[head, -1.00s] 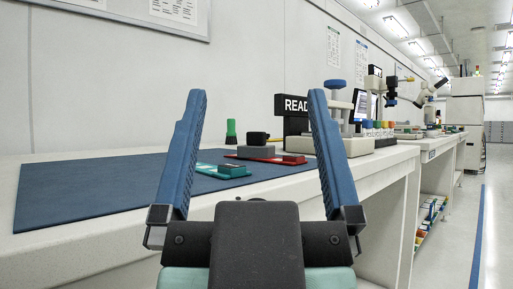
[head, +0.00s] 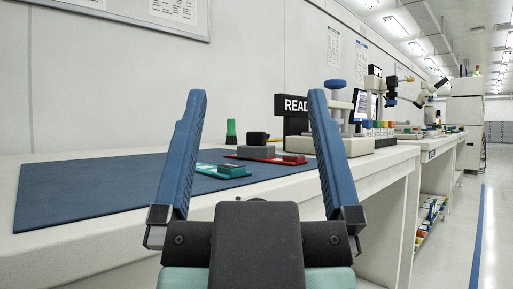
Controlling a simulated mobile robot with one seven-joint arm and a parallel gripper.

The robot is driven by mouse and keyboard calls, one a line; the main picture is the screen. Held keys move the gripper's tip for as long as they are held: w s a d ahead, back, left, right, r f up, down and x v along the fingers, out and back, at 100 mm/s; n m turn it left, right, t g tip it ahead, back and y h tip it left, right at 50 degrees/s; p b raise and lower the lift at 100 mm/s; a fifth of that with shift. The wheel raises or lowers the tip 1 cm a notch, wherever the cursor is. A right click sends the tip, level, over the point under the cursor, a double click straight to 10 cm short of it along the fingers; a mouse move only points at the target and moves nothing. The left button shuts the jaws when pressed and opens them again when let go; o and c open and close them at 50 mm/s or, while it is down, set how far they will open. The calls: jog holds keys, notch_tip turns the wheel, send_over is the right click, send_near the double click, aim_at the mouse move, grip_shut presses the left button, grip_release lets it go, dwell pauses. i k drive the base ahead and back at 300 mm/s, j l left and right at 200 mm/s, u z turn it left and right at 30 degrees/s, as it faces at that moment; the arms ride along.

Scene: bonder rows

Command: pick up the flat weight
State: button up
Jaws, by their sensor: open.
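The likely flat weight is a low grey slab with a dark block on top (head: 257,151). It sits at the far part of the blue mat (head: 90,190), by a red board (head: 290,160), and I cannot tell whether it rests on the board. My gripper (head: 257,95) is open and empty, its two blue fingers wide apart. In the picture the slab shows between the fingers, but it lies well beyond them. The fingers are not touching anything.
A green board (head: 222,171) lies on the mat nearer to me. A black sign (head: 294,105) and a blue-knobbed bench machine (head: 336,110) stand to the right. The white bench's front edge is close; the aisle floor (head: 450,230) is clear.

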aim_at(255, 146)
jog(key=i+l+u, duration=0.35)
jog(key=l, duration=0.3)
jog(key=i+l+u, duration=0.15)
jog(key=l, duration=0.2)
